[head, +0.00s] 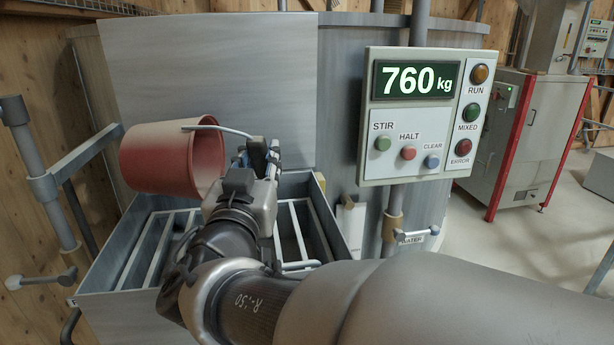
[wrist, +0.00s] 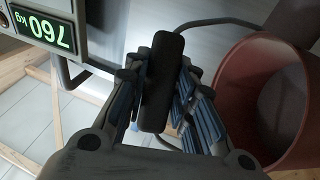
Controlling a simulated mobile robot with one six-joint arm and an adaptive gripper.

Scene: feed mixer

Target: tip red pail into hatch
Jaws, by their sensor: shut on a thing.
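The red pail (head: 165,157) is held tilted on its side above the grated hatch, with its mouth facing right in the head view. Its open mouth and inside also show in the wrist view (wrist: 262,100). My gripper (head: 262,155) is shut on the pail's handle, whose dark grip (wrist: 162,82) lies between the fingers in the wrist view. The hatch (head: 330,227) is a grey box-like opening with bars across it, below the pail and my gripper. No feed is seen pouring out.
A control panel (head: 420,115) reads 760 kg, with STIR, HALT and CLEAR buttons, right of my arm. A metal frame with a rail (head: 85,150) stands at the left. A red-framed cabinet (head: 515,130) is farther right.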

